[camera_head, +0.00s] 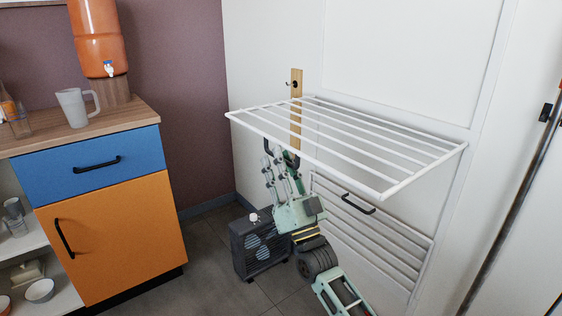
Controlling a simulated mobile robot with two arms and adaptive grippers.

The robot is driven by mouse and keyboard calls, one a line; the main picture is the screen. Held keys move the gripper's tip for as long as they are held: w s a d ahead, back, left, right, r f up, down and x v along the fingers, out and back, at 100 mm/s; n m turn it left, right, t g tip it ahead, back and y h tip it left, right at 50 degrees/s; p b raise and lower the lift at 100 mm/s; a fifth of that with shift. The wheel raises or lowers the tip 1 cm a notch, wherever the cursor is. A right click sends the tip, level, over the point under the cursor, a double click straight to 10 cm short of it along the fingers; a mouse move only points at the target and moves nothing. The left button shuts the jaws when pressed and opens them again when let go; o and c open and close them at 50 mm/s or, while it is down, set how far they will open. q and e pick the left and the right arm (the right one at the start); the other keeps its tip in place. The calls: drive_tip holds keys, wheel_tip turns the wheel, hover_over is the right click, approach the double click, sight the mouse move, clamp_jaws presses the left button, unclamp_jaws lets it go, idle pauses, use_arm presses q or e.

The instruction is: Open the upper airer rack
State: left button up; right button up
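The upper airer rack (345,137), a white frame with several bars, is folded out from the white wall and lies about level. A black handle (293,158) shows at its front bar, partly hidden by my gripper. My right gripper (277,155) is just under the front bar, close to this handle. Its fingers point up and stand apart; whether they touch the handle or bar is unclear. The lower airer rack (400,240) is folded down against the wall, with its black handle (358,204) at the top. My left gripper is not in view.
A wooden strip with a hook (296,90) is on the wall behind the rack. A dark fan heater box (258,247) stands on the floor beside my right arm. An orange and blue cabinet (115,225) stands at left, with a pitcher (73,108) on top.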

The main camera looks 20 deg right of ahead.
drive_tip(key=shift+w+r, duration=0.25)
drive_tip(key=shift+w, duration=0.05)
drive_tip(key=shift+c, duration=0.5)
clamp_jaws()
